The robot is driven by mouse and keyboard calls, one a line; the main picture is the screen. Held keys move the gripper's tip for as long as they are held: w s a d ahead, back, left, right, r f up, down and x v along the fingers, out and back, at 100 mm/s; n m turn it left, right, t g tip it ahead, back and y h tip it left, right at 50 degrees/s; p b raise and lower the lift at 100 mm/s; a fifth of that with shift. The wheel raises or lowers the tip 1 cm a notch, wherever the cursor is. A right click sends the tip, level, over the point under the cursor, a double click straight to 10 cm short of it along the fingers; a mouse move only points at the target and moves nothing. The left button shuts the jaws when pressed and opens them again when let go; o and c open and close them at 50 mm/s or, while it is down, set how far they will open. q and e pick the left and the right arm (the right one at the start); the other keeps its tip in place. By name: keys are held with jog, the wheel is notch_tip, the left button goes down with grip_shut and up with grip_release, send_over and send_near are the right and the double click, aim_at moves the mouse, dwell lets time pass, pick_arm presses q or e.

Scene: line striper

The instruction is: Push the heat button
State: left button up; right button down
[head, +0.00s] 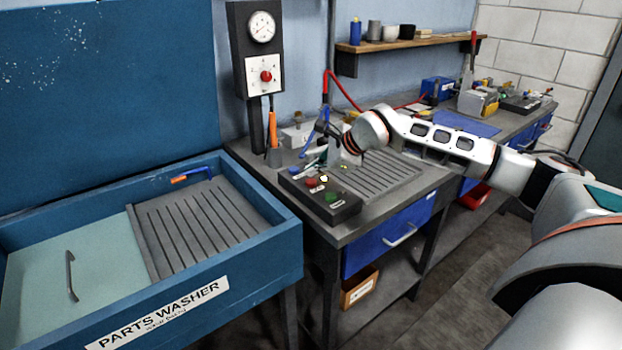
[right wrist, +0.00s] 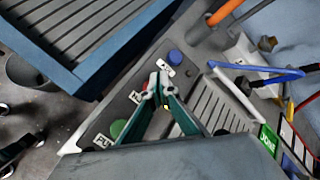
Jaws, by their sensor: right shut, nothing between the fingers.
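A dark control box (head: 345,213) stands on the bench with a blue button (head: 294,171), a red button (head: 311,183) and a green button (head: 332,197). Each has a small white label; I cannot read which one says heat. In the right wrist view the blue button (right wrist: 175,57) and the green button (right wrist: 118,128) show on either side of my fingers. My left gripper is out of view.
The blue parts washer (head: 275,225) stands left of the bench. A grooved drain mat (head: 385,178) lies right of the box. A gauge panel (head: 258,50) with a red knob rises behind.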

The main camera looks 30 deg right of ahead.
aim_at(313, 182)
jog(key=shift+r, duration=0.1)
notch_tip(313, 182, up, 6)
jog(key=p, duration=0.4)
dwell(0.4)
dwell(0.4)
